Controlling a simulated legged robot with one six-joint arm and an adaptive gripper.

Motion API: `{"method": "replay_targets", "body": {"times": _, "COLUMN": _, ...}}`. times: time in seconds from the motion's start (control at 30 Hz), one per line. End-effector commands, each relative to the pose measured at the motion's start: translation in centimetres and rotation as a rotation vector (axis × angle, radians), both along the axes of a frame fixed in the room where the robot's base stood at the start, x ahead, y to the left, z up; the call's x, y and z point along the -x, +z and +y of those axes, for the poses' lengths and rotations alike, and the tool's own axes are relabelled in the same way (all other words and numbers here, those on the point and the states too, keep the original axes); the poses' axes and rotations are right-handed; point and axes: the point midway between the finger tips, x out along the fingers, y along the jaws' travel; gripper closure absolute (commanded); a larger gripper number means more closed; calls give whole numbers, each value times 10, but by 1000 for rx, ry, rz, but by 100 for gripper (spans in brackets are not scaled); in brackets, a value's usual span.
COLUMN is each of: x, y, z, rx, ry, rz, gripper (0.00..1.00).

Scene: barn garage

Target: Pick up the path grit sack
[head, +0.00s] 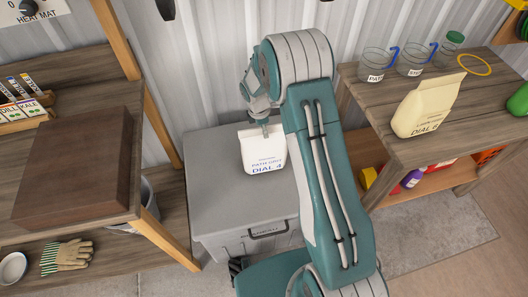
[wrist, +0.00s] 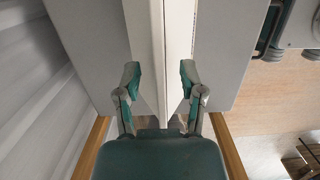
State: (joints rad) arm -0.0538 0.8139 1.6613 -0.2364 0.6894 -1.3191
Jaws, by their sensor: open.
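The path grit sack (head: 263,155) is a small white bag lettered "PATH GRIT" and "DIAL 4". It stands upright on the lid of a grey storage box (head: 213,192). My gripper (head: 265,124) is at the sack's top edge, reaching down from above. In the wrist view the sack (wrist: 179,40) shows as a pale upright strip between the two fingers of my gripper (wrist: 160,78). The fingers are apart, one on each side, with visible gaps to the strip. My arm covers the box's right part in the head view.
A cream sack (head: 428,106) marked "DIAL" stands on the right wooden bench, near clear cups (head: 376,64). A brown block (head: 77,165) fills the left bench, with gloves (head: 66,256) on its lower shelf. Corrugated wall rises close behind the grey box.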

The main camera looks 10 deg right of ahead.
Motion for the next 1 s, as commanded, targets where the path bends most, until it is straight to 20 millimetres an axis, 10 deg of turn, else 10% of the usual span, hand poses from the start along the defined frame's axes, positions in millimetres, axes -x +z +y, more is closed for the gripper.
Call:
{"method": "replay_targets", "body": {"times": 0.67, "x": 0, "y": -5, "z": 0, "rx": 0, "ry": 0, "rz": 0, "gripper": 49}}
{"method": "replay_targets", "body": {"times": 0.8, "x": 0, "y": -5, "z": 0, "rx": 0, "ry": 0, "rz": 0, "gripper": 100}}
{"method": "replay_targets", "body": {"times": 1.0, "x": -1, "y": -3, "z": 0, "rx": 0, "ry": 0, "rz": -3, "gripper": 100}}
